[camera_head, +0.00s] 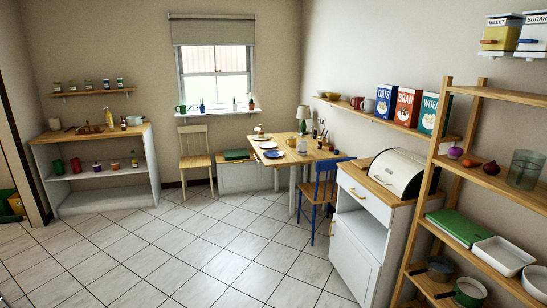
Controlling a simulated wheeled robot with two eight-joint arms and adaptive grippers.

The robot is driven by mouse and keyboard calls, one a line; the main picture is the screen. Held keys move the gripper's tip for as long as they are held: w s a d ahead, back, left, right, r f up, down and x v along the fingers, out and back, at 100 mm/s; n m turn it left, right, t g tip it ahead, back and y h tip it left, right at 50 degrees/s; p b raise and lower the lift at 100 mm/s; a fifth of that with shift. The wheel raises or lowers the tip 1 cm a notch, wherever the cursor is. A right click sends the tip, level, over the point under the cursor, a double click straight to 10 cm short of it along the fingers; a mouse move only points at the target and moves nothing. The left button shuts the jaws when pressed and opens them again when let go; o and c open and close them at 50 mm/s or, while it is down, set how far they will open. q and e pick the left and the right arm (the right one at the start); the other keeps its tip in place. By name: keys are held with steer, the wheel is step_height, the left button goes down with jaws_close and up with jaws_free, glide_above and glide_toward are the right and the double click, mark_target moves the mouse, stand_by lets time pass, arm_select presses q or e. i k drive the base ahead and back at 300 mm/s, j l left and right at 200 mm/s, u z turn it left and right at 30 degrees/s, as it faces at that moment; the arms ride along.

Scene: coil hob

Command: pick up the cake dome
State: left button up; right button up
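I cannot clearly make out a cake dome. A small pale stand with something brown and white on it (259,133) is at the far left end of the wooden dining table (283,153); it is too small to tell whether a dome covers it. A clear glass vessel (525,170) is on the wooden shelf rack at the right, and I cannot tell whether it is a dome or a jar. Neither of my grippers is in view.
A blue chair (325,190) and a wooden chair (195,150) stand by the table. A white cabinet with a roll-top bread bin (400,172) and the shelf rack (425,190) line the right. Open tiled floor (190,245) fills the middle.

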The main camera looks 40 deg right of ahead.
mark_target(260, 132)
steer(key=i+l+z, duration=0.3)
steer(key=i, duration=0.25)
steer(key=i+l+z, duration=0.15)
steer(key=i+z, duration=0.15)
steer(key=i, duration=0.25)
steer(key=i+z, duration=0.25)
steer(key=i, duration=2.75)
steer(key=i+z, duration=0.15)
steer(key=i, duration=0.35)
steer(key=i+j+z, duration=0.1)
steer(key=i, duration=0.4)
steer(key=i+j+z, duration=0.15)
steer(key=i, duration=0.35)
steer(key=i+j+z, duration=0.1)
steer(key=i, duration=0.4)
steer(key=i+j+z, duration=0.25)
steer(key=i+z, duration=0.15)
steer(key=i+j+z, duration=0.45)
